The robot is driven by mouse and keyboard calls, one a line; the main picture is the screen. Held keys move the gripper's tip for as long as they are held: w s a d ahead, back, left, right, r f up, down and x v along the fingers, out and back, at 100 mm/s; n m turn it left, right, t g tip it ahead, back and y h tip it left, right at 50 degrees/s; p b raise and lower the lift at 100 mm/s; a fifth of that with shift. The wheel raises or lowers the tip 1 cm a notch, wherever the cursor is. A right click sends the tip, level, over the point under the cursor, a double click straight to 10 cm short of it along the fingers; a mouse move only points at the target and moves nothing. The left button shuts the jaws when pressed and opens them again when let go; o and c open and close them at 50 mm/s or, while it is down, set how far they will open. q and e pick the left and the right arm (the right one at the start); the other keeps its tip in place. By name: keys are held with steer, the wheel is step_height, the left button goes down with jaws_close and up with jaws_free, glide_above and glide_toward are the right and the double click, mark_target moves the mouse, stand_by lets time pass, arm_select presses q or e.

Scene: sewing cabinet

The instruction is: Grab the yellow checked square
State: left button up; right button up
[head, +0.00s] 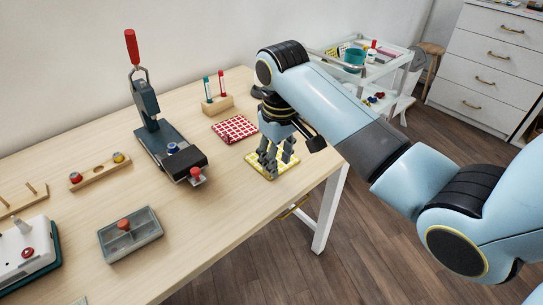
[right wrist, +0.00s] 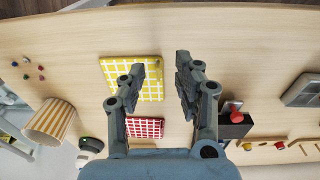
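The yellow checked square (head: 271,176) lies flat on the table near its right front edge. My right gripper (head: 274,163) is over it, pointing down with its fingers apart. In the right wrist view the right gripper (right wrist: 158,62) is open and empty. There the yellow checked square (right wrist: 117,68) lies mostly under the left finger and partly in the gap; the finger hides part of it. I cannot tell whether the fingers touch it. My left gripper is not in view.
A red checked square (head: 236,129) lies just behind the yellow one. A wooden block with two upright tubes (head: 216,105) stands behind it. A lever press (head: 160,140) stands to the left, and a grey tray (head: 131,237) lies nearer the front. The table front right of the tray is clear.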

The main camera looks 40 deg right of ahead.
steer(key=w+r, duration=0.4)
steer(key=w, duration=0.1)
steer(key=shift+g, duration=0.4)
steer(key=f+b, duration=0.1)
steer(key=f, duration=0.9)
steer(key=shift+d+f, duration=0.1)
steer(key=shift+d, duration=0.1)
jaws_close()
